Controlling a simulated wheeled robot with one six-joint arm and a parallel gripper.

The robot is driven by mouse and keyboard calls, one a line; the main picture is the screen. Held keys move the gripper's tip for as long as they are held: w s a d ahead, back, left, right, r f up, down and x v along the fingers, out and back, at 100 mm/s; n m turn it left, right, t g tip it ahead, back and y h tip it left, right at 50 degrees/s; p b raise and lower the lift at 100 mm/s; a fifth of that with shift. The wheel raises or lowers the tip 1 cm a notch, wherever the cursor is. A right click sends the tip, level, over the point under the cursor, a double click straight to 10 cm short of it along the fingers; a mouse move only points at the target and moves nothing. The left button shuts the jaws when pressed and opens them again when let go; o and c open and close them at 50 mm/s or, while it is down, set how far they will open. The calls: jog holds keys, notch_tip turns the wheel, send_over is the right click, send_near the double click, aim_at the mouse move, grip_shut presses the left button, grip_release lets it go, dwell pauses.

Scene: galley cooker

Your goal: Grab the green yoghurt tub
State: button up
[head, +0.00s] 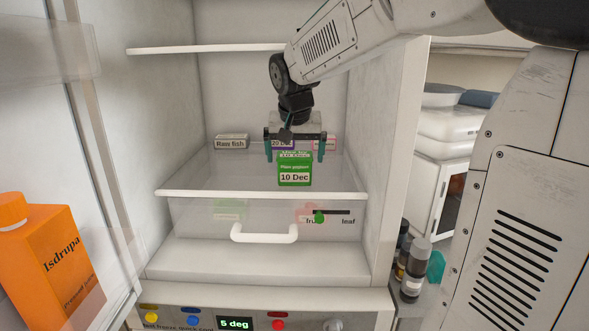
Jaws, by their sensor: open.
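The green yoghurt tub (294,170), labelled "10 Dec", stands upright near the front of the glass shelf inside the open fridge. My gripper (294,157) reaches in from above and points down over the tub. Its two teal-tipped fingers are apart, one on the left and one on the right of the tub's top. I cannot tell whether either finger touches the tub. The tub's back is hidden.
Behind it stand a "Raw fish" pack (231,142), a purple-labelled "20 Dec" item (282,144) and a pink-labelled item (325,143). A clear drawer (200,219) lies below the shelf's white front edge (260,194). An upper shelf (200,49) is above. An orange carton (45,260) is at left.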

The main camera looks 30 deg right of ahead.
aim_at(295, 165)
jog(key=x, duration=0.5)
jog(key=shift+w+d, duration=0.2)
jog(key=shift+w, duration=0.05)
jog(key=c, duration=1.2)
jog(key=shift+o, duration=0.2)
jog(key=shift+r, duration=0.1)
